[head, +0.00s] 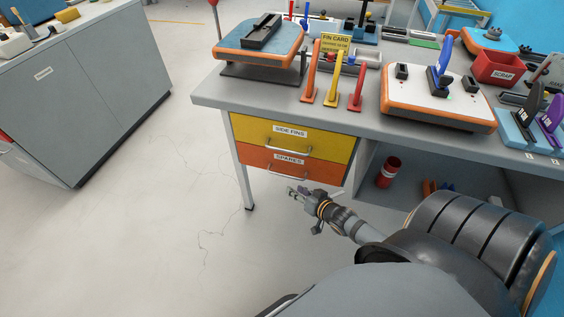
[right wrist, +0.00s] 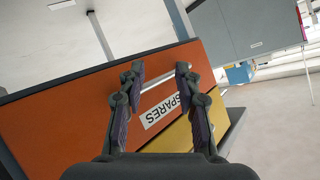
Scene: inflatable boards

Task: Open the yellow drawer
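The yellow drawer (head: 250,130), labelled SIDE FINS, is in the left end of the workbench and looks shut. Its metal handle (head: 288,151) is on its front. The orange drawer (head: 255,160), labelled SPARES, is directly below and also looks shut. My right gripper (head: 292,191) is low in front of the orange drawer. In the right wrist view its fingers (right wrist: 157,78) are apart, with the orange drawer's pale handle (right wrist: 158,84) seen between them; contact cannot be told. The yellow drawer (right wrist: 178,137) is partly hidden by a finger there. My left gripper is out of view.
The workbench top (head: 210,90) overhangs the drawers and carries boards, fins and a red scrap bin (head: 497,69). A red can (head: 388,171) stands on the open shelf to the right. A grey cabinet (head: 90,85) stands at left, with clear floor (head: 150,230) between.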

